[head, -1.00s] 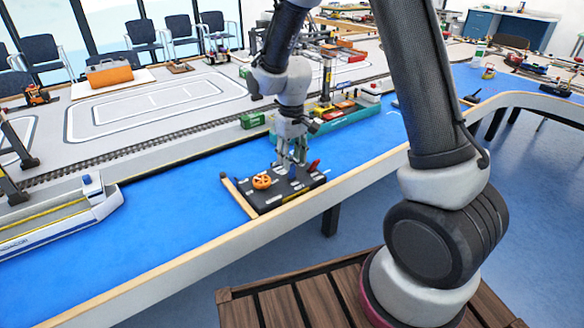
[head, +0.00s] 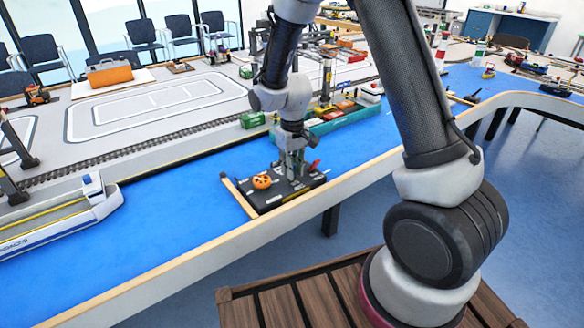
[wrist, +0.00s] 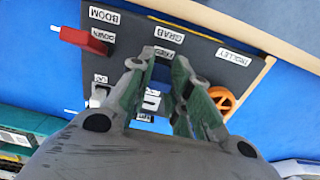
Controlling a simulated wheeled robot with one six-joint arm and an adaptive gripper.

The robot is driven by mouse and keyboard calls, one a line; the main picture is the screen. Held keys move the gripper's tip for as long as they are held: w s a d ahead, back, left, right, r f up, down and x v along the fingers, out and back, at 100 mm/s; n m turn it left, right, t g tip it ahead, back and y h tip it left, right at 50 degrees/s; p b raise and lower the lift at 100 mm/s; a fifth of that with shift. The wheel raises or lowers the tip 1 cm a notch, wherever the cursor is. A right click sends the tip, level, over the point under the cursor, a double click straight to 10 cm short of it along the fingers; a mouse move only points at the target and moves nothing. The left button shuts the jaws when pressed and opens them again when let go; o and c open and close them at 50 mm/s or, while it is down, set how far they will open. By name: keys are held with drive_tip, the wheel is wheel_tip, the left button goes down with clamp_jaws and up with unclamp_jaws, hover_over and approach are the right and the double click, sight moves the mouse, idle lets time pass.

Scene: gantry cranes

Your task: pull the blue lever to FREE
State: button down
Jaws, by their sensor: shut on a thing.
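The dark control panel (head: 268,200) lies at the near edge of the blue strip. It also shows upside down in the wrist view (wrist: 205,55), with labels BOOM, GRAB and TROLLEY. My gripper (head: 291,177) reaches down onto its middle. In the wrist view my gripper (wrist: 158,62) is shut below the GRAB label, on what appears to be the blue lever (wrist: 162,73). The lever is almost wholly hidden between the fingers. The FREE label cannot be read.
A red lever (wrist: 84,40) and an orange wheel (wrist: 222,98) flank my fingers on the panel. A green barge (head: 335,121) with cargo lies behind, and a white boat (head: 60,216) at left. A wooden rim (head: 200,250) edges the table.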

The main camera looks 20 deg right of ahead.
sight(296, 184)
drive_tip(key=t, duration=0.1)
drive_tip(key=s+t, duration=0.1)
drive_tip(key=t+y, duration=0.1)
drive_tip(key=shift+s+d+f+t, duration=0.2)
drive_tip(key=shift+s+d+t, duration=0.05)
drive_tip(key=shift+s+t, duration=0.1)
drive_tip(key=shift+s+d+f+t+y, duration=0.15)
drive_tip(key=shift+t+y, duration=0.25)
drive_tip(key=shift+t, duration=0.45)
drive_tip(key=c, duration=1.3)
unclamp_jaws()
wheel_tip(296, 184, up, 10)
drive_tip(key=shift+r, duration=0.1)
